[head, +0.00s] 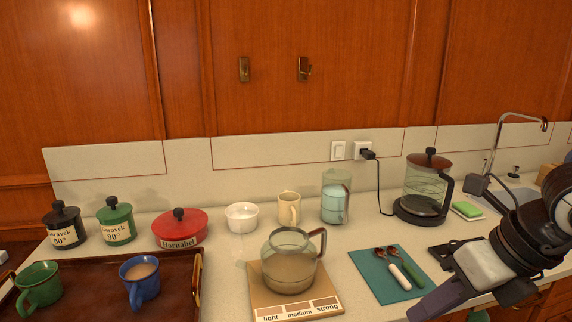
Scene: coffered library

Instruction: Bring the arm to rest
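My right arm comes in from the right edge over the counter. Its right gripper (425,305) hangs at the lower right, in front of the teal mat, angled down and to the left. Its dark fingers overlap in this view, so I cannot tell whether they are open or shut. Nothing shows held in it. My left gripper is not in view.
A teal mat (367,265) with two utensils lies beside the gripper. A glass pot (289,272) of tan liquid stands on a labelled board (262,299). A kettle (424,188) stands behind. A brown tray (185,290) with mugs is left.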

